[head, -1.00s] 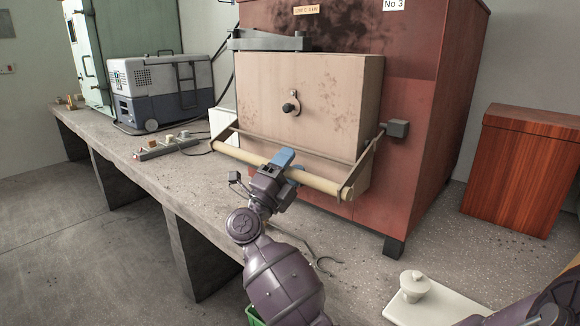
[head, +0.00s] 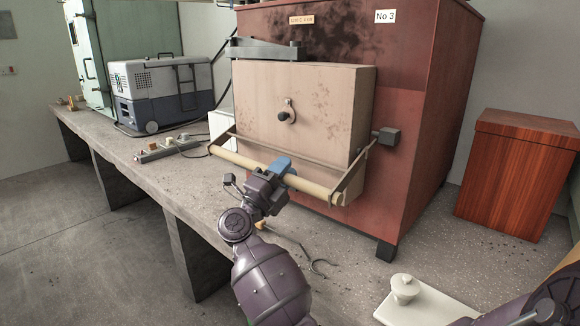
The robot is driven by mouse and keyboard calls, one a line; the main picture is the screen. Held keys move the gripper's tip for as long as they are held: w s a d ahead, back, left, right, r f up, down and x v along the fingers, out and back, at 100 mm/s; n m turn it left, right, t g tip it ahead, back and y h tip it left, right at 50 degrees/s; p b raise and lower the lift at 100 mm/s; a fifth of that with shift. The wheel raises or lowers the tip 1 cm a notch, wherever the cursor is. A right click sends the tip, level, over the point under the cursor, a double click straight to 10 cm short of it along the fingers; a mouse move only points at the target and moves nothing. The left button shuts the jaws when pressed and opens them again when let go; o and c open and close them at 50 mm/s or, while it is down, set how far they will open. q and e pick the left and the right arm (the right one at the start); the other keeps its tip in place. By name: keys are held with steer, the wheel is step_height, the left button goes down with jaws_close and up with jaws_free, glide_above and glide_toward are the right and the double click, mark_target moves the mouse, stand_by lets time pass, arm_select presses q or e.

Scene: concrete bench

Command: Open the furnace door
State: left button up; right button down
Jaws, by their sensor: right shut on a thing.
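The red furnace (head: 415,110) stands on the bench with its thick beige door (head: 320,95) across the front opening. A dark knob (head: 284,116) sits on the door's face. A pale handle bar (head: 230,158) runs across the lower front of the door on two side arms. The right side arm meets a dark block (head: 389,137) at the furnace's side. No gap at the door's edge is clear. My left gripper is not in view.
A grey cooler box (head: 165,90) and a switch strip (head: 168,148) lie left of the furnace. A hooked metal rod (head: 315,262) lies near my arm. A white lidded crucible (head: 405,288) stands on a pale slab at front right. A wooden box (head: 515,170) is at right.

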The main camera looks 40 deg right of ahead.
steer(key=r, duration=0.1)
steer(key=r+p, duration=0.1)
steer(key=y, duration=0.1)
steer(key=shift+s+a+r+p, duration=0.1)
steer(key=shift+a+r+p, duration=0.2)
steer(key=shift+r, duration=0.1)
steer(key=shift+r+p, duration=0.3)
steer(key=shift+p, duration=0.2)
steer(key=shift+a+r+y+p, duration=0.25)
steer(key=shift+r+y+p, duration=0.15)
steer(key=shift+r+p, duration=0.65)
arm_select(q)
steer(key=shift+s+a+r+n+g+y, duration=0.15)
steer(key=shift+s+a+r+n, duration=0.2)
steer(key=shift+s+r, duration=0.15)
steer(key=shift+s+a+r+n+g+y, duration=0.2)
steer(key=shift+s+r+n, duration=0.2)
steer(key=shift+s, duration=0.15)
arm_select(e)
steer(key=shift+f, duration=0.25)
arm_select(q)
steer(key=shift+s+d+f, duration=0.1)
arm_select(e)
steer(key=shift+f, duration=0.15)
steer(key=shift+a, duration=0.1)
